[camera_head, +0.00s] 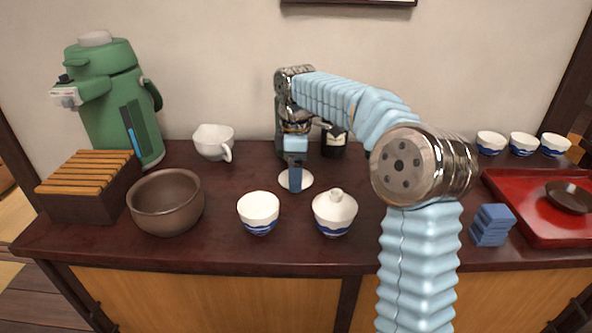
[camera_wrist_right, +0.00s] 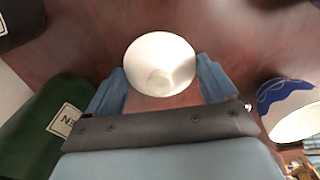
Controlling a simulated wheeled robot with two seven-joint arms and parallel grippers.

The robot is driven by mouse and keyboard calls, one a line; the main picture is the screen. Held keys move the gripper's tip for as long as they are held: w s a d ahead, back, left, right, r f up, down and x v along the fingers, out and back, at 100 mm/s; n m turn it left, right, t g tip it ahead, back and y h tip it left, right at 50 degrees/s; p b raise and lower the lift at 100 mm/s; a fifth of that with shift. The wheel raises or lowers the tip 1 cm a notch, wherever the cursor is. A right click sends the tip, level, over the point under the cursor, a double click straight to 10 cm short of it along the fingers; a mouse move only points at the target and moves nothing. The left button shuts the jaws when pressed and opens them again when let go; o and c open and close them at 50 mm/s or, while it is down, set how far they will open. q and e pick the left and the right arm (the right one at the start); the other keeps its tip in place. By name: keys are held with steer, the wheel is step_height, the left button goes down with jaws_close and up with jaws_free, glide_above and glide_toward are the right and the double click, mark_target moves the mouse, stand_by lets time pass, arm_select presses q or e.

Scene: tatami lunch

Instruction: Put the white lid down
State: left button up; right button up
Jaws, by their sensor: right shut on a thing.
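The white lid (camera_head: 306,180) is at the middle of the dark table, partly hidden by a blue finger of my right gripper (camera_head: 295,180). My left gripper is not in view.
A white cup (camera_head: 258,210) and a lidded bowl (camera_head: 335,212) stand in front. A white pitcher (camera_head: 213,142) stands behind left, a dark labelled bottle (camera_head: 334,143) behind right. A brown bowl (camera_head: 166,203) is left; blue blocks (camera_head: 492,225) and a red tray (camera_head: 510,205) are right.

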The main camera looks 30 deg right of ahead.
steer(key=shift+f, duration=0.1)
steer(key=o, duration=1.1)
step_height(320, 180, up, 12)
steer(key=p, duration=0.2)
steer(key=shift+r+p, duration=0.2)
steer(key=shift+p, duration=0.2)
